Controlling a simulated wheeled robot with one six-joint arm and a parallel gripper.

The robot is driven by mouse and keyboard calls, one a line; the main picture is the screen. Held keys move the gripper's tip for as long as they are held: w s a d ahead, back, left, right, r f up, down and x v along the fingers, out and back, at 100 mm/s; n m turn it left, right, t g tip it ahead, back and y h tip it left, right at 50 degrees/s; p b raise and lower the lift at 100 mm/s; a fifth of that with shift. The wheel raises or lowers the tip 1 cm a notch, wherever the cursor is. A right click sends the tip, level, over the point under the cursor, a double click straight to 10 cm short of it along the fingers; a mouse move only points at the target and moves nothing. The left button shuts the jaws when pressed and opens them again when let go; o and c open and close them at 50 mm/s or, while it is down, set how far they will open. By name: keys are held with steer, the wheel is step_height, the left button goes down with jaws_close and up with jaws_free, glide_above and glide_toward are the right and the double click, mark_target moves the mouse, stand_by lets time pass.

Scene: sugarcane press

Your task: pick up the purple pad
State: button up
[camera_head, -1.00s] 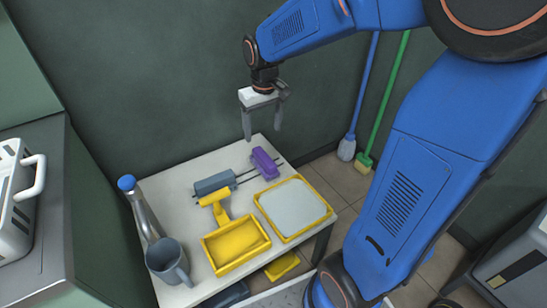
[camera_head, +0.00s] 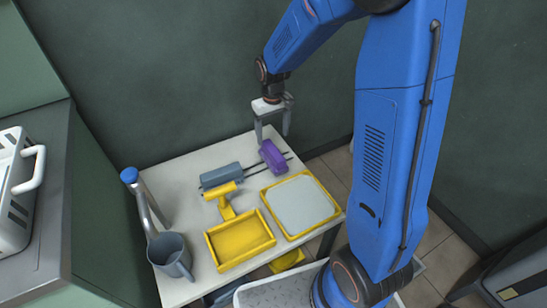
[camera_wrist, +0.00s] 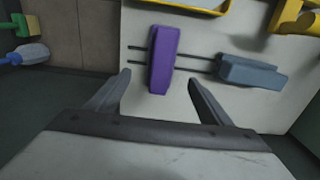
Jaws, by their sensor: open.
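The purple pad (camera_head: 272,156) is a long block on two thin dark rods at the back of the white table (camera_head: 190,182). In the wrist view the purple pad (camera_wrist: 164,59) lies ahead of my gripper, roughly between the lines of its two fingers. My gripper (camera_head: 272,139) is open and empty, pointing down just above and behind the pad. Its fingers also show in the wrist view (camera_wrist: 158,88), apart from the pad. Whether the fingertips are level with the pad is hard to tell.
A grey-blue block (camera_head: 221,176) sits on the same rods. Nearby are a yellow roller-like tool (camera_head: 221,196), a yellow tray (camera_head: 240,240), a yellow-framed grey board (camera_head: 300,205), a grey mug (camera_head: 170,254) and a blue-capped bottle (camera_head: 146,202). A dark wall (camera_head: 190,90) stands close behind.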

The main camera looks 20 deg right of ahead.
mark_target(273, 150)
step_height(273, 150, down, 5)
steer(key=shift+r, duration=0.1)
steer(key=f, duration=0.4)
steer(key=shift+s, duration=0.4)
steer(key=shift+f, duration=0.6)
steer(key=c, duration=1.3)
steer(key=shift+r, duration=0.15)
step_height(273, 150, up, 10)
steer(key=shift+f, duration=0.1)
